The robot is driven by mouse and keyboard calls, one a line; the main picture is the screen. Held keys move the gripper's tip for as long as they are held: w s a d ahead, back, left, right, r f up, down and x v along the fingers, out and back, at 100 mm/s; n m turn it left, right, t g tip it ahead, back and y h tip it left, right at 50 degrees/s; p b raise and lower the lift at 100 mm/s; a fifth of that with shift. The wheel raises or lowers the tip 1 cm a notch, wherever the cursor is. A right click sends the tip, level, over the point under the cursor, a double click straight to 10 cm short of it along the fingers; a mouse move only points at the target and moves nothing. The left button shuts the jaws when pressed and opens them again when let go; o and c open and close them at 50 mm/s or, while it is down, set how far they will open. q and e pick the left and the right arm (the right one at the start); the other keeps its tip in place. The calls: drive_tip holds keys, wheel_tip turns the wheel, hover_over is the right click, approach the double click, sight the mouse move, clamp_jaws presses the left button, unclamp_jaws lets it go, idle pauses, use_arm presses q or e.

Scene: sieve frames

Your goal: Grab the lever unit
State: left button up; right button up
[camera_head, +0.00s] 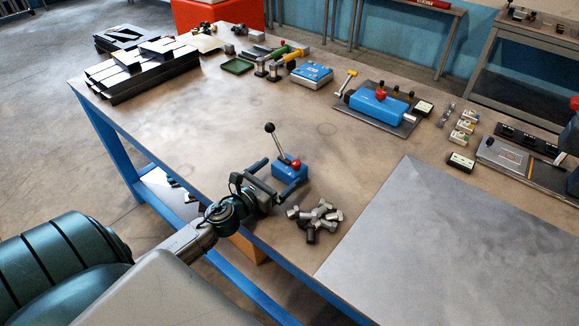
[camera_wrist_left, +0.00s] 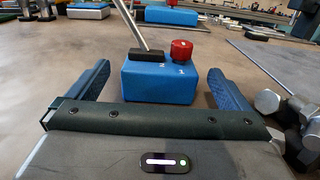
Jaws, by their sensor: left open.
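The lever unit (camera_head: 289,168) is a small blue box with a red knob and a slanted metal lever with a black ball on top. It stands upright on the table near its front edge. My left gripper (camera_head: 277,173) is open, with one finger on each side of the box. In the left wrist view the blue box (camera_wrist_left: 158,84) sits between and slightly beyond the two blue-padded fingers (camera_wrist_left: 160,88), with gaps on both sides. The lever's top is cut off there. My right gripper does not show.
A pile of grey bolts (camera_head: 316,217) lies close to the right of my left gripper. A grey metal sheet (camera_head: 465,245) covers the right front of the table. A larger blue device (camera_head: 379,104) stands farther back. Dark metal bars (camera_head: 145,72) lie at the far left. The table's middle is clear.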

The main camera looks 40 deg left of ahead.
sight(287, 165)
use_arm(q)
drive_tip(key=shift+w+r, duration=0.1)
drive_tip(key=shift+w, duration=0.1)
drive_tip(key=w+p, duration=0.3)
drive_tip(key=w, duration=0.1)
drive_tip(key=shift+d+r+p, duration=0.15)
drive_tip(key=shift+d+p, duration=0.1)
drive_tip(key=shift+p, duration=0.05)
drive_tip(key=shift+w+d+f, duration=0.1)
drive_tip(key=shift+w+f, duration=0.15)
drive_tip(key=shift+w, duration=0.3)
drive_tip(key=shift+s, duration=0.1)
drive_tip(key=shift+c, duration=0.4)
drive_tip(key=c, duration=1.1)
drive_tip(key=shift+c, duration=0.4)
drive_tip(key=shift+r, duration=0.15)
